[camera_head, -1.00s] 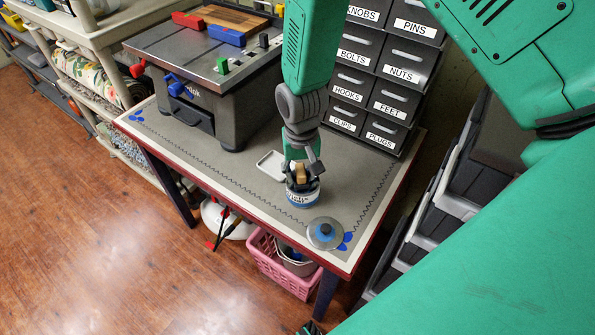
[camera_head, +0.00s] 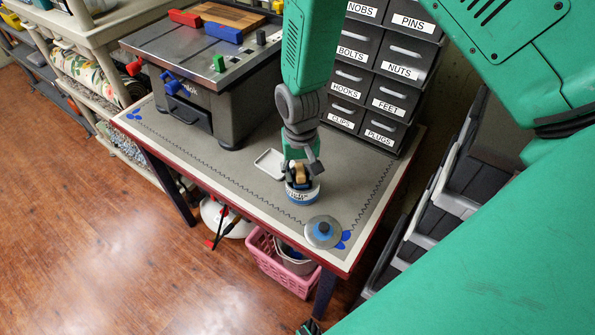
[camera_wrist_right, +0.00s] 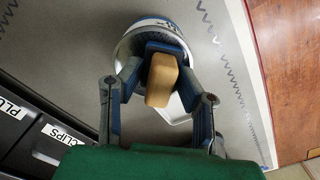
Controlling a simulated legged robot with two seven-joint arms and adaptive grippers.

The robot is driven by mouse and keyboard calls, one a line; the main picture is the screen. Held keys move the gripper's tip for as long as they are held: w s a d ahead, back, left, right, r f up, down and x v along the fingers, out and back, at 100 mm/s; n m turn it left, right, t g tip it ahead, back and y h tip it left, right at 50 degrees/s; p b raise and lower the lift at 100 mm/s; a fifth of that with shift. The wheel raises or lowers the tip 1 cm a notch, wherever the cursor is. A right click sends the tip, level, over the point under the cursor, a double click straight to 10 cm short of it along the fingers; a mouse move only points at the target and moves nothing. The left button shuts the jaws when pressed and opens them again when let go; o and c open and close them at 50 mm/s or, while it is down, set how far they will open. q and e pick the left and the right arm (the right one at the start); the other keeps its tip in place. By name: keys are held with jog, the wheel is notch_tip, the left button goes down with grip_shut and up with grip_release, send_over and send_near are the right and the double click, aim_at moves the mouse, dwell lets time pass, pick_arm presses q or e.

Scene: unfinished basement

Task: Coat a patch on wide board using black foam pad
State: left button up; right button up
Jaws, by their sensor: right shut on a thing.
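My right gripper (camera_head: 301,172) points down over a small round tin (camera_head: 303,195) with a white and blue label, near the front of the table. It is shut on the tan block-shaped handle of the foam pad (camera_wrist_right: 162,80). The handle is at the tin's mouth. The pad's dark underside is mostly hidden by the fingers and tin, so I cannot tell if it touches the contents. A wooden board (camera_head: 232,20) lies on the grey bench machine at the back, probably the wide board. I do not see my left gripper clearly.
A round grey lid with a blue knob (camera_head: 323,231) lies at the table's front corner. A small white tray (camera_head: 270,163) is behind the tin. Labelled drawers (camera_head: 372,80) stand behind on the right. The grey bench machine (camera_head: 215,85) stands at the left. The table between has free room.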

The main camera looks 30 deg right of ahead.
aim_at(300, 169)
jog(key=shift+s+d+f, duration=0.1)
jog(key=shift+a+r+p, duration=0.2)
jog(key=shift+r+p, duration=0.5)
notch_tip(300, 169, up, 6)
jog(key=p, duration=0.5)
jog(key=shift+f, duration=0.1)
jog(key=shift+f, duration=0.1)
